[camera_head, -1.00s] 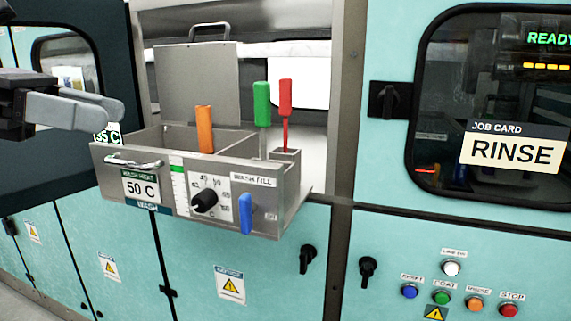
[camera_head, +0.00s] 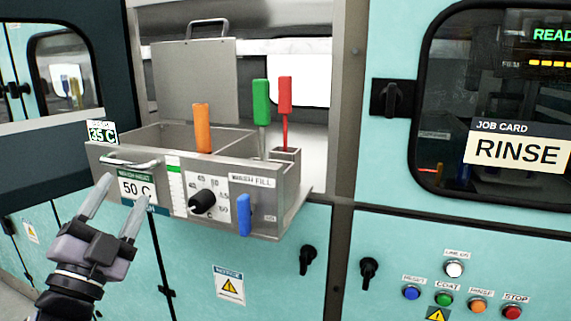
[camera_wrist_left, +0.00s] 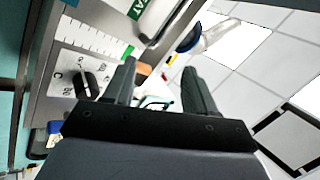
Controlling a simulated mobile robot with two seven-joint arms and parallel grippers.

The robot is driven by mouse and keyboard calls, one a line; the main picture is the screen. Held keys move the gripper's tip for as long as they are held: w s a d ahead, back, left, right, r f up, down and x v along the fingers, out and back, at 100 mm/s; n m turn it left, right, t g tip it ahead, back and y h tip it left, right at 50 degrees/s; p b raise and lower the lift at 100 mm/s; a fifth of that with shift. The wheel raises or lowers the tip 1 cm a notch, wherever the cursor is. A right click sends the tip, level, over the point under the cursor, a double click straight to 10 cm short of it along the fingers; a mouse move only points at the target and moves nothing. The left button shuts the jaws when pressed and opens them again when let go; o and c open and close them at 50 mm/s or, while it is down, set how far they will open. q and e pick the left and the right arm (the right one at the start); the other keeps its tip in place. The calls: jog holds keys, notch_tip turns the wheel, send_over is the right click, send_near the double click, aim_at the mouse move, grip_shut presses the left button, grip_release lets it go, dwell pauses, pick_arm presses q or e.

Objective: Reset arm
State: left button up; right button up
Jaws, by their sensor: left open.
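My left gripper (camera_head: 113,207) is in the lower left of the head view, open and empty, its two fingers pointing up. It is in front of the left part of the wash drawer (camera_head: 100,160), by the 50 C label (camera_head: 137,188). I cannot tell whether a finger touches the drawer front. In the left wrist view the two fingers (camera_wrist_left: 160,82) stand apart with nothing held between them. The black dial (camera_wrist_left: 88,84) on the drawer front shows left of them. My right gripper is not in view.
The drawer holds an orange handle (camera_head: 202,128), a green handle (camera_head: 261,102) and a red handle (camera_head: 285,96). A blue lever (camera_head: 244,214) is on its front. A silver drawer handle (camera_head: 130,162) sticks out. Coloured buttons (camera_head: 445,299) and a RINSE card (camera_head: 517,150) are at the right.

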pick_arm(q)
jog(key=s+a+f+n+g+y, duration=0.25)
jog(key=f+n+g+y, duration=0.4)
jog(key=f, duration=0.95)
jog(key=s+d+f+n+g+h, duration=0.2)
jog(key=s+f+g, duration=0.5)
jog(key=s+f, duration=0.4)
jog(key=s+d+f+n+g+h, duration=0.1)
jog(key=s+d+f+n+g, duration=0.15)
jog(key=s+f+g, duration=0.8)
jog(key=w+d+f+t+h, duration=0.2)
jog(key=w+f+t, duration=0.1)
jog(key=f+t, duration=0.4)
jog(key=t, duration=0.3)
jog(key=shift+w+d+f+t, duration=0.2)
jog(key=shift+d+t, duration=0.1)
